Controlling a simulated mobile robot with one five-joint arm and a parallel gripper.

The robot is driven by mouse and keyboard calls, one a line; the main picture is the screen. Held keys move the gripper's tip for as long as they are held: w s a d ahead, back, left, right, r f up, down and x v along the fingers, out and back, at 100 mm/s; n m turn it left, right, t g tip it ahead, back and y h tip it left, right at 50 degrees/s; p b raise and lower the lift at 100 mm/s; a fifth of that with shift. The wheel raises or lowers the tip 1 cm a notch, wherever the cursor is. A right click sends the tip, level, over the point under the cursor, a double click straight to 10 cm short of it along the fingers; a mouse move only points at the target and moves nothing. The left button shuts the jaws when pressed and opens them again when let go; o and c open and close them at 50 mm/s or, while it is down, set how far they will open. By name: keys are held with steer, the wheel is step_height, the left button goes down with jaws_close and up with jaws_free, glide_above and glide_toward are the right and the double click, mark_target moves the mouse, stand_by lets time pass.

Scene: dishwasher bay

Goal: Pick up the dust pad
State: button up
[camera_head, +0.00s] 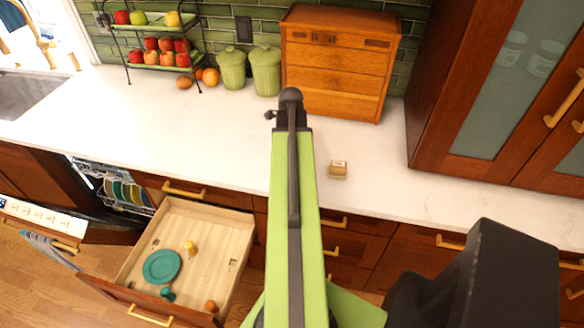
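A small tan block (338,170) with a paler top and a dark mark sits on the white counter, right of my green arm. It may be the dust pad, but at this size I cannot be sure. My arm reaches up across the middle of the view and ends in a dark part over the counter, left of the block and apart from it. No gripper fingers can be made out, so I cannot tell whether my gripper is open or shut. Nothing is seen held.
An open drawer (145,242) at lower left holds a teal plate (161,267) and small items. Behind it, the dishwasher rack (110,187) holds plates. A wooden chest (338,62), green canisters (265,72) and a fruit rack (160,50) line the back. The counter around the block is clear.

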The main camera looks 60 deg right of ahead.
jaws_close()
steer(key=r+p, duration=0.1)
steer(key=p, duration=0.1)
steer(key=r+p, duration=0.1)
steer(key=r, duration=0.1)
steer(key=r+p, duration=0.2)
steer(key=shift+s+r+p, duration=0.2)
steer(key=shift+s+p, duration=0.1)
steer(key=shift+s, duration=0.1)
steer(key=s+r+p, duration=0.5)
steer(key=s, duration=0.6)
steer(key=shift+d+r+p, duration=0.35)
steer(key=shift+d, duration=0.1)
